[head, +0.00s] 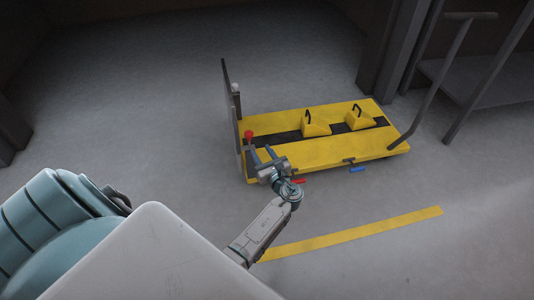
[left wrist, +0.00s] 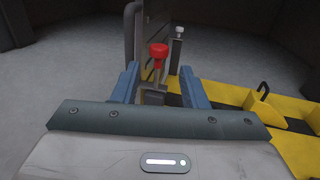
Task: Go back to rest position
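My left gripper (head: 261,156) is open and empty in the head view, in front of the near left corner of the yellow motorcycle lift (head: 325,155). In the left wrist view its two blue-grey fingers (left wrist: 160,85) stand wide apart. A red knob (left wrist: 158,50) shows beyond and between them, on the lift's left end; the head view also shows this red knob (head: 248,135) just past the fingertips. I see no contact between the fingers and the knob. My right gripper is in neither view.
Two yellow wedge blocks with black handles (head: 316,124) (head: 359,119) sit on the lift. A red pedal (head: 298,181) and a blue pedal (head: 357,169) are at its near side. A yellow floor stripe (head: 350,234) lies in front. A grey shelf frame (head: 485,85) stands at right. The left floor is clear.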

